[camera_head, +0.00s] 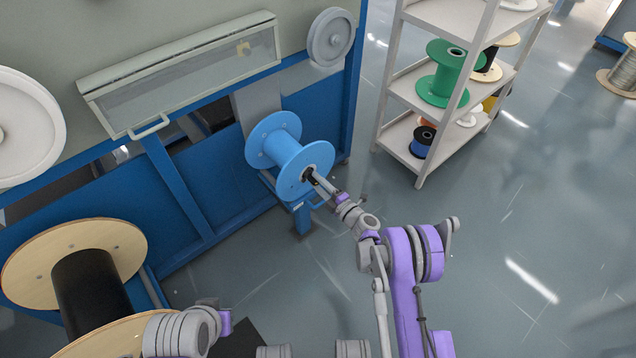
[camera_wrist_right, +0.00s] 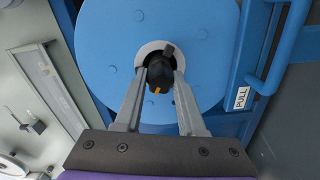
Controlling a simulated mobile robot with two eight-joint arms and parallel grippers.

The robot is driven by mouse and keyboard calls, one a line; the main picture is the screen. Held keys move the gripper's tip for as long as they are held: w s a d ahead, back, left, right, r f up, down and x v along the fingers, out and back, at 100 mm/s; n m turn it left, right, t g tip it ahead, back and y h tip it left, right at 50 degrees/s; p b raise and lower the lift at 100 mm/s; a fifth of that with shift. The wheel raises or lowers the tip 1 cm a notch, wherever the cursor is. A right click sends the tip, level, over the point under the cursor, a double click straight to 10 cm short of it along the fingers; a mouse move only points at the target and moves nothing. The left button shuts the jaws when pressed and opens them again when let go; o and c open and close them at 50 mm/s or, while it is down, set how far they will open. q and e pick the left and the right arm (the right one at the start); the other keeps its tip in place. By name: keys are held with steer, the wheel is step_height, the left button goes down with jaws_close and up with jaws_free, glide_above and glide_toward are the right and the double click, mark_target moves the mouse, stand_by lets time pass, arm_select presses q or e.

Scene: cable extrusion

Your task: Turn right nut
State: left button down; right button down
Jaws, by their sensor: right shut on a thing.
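The right nut is a small black piece at the centre of the blue spool (camera_head: 303,158), facing my right arm. In the right wrist view the black nut (camera_wrist_right: 160,72) sits at the hub of the blue spool (camera_wrist_right: 110,60), between my right gripper's fingers. My right gripper (camera_head: 310,176) is shut on it; it also shows in the right wrist view (camera_wrist_right: 160,88). A small orange mark shows on the nut's near end. The head view shows part of my left arm at the bottom left, but its gripper fingers are not visible.
A blue handle (camera_wrist_right: 282,50) with a PULL label (camera_wrist_right: 241,98) is right of the spool. A wooden-flanged black spool (camera_head: 90,285) stands at lower left. A shelf (camera_head: 400,80) with a green spool (camera_head: 447,75) stands at upper right.

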stand_by(0.5)
steer(key=c, duration=0.5)
jaws_free()
arm_select(q)
steer(key=shift+d, duration=0.1)
